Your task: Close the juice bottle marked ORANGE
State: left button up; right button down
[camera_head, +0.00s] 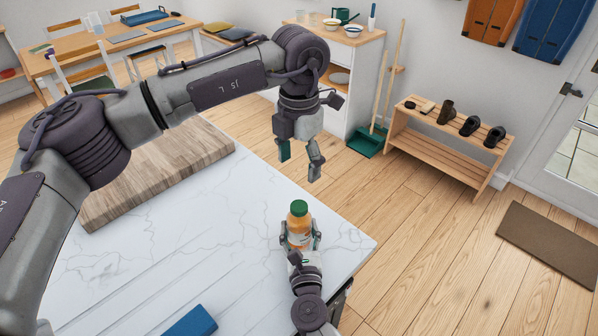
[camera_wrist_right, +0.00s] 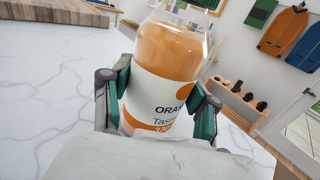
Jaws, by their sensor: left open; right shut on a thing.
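The juice bottle (camera_head: 298,226) stands upright on the white marble counter, near its right corner. It is orange with a green cap (camera_head: 298,207) on top; I cannot tell how tightly the cap sits. In the right wrist view, the bottle's label (camera_wrist_right: 152,101) begins with "ORAN", and its top is cut off. My right gripper (camera_head: 300,242) is shut on the bottle's body, with one finger on each side; its fingers also show in the right wrist view (camera_wrist_right: 163,105). My left gripper (camera_head: 300,163) is open and empty, pointing down above the bottle, clear of the cap.
The marble counter (camera_head: 170,262) is mostly clear around the bottle. A wooden board (camera_head: 160,172) lies at its back left and a blue object (camera_head: 190,322) at its front edge. A shoe rack (camera_head: 448,140), a brown mat (camera_head: 550,243) and a white cabinet (camera_head: 350,85) stand beyond.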

jog(key=shift+c, duration=1.1)
grip_release()
jog(key=s, duration=0.4)
jog(key=s+d, duration=0.1)
jog(key=s, duration=0.7)
jog(key=shift+d, duration=0.15)
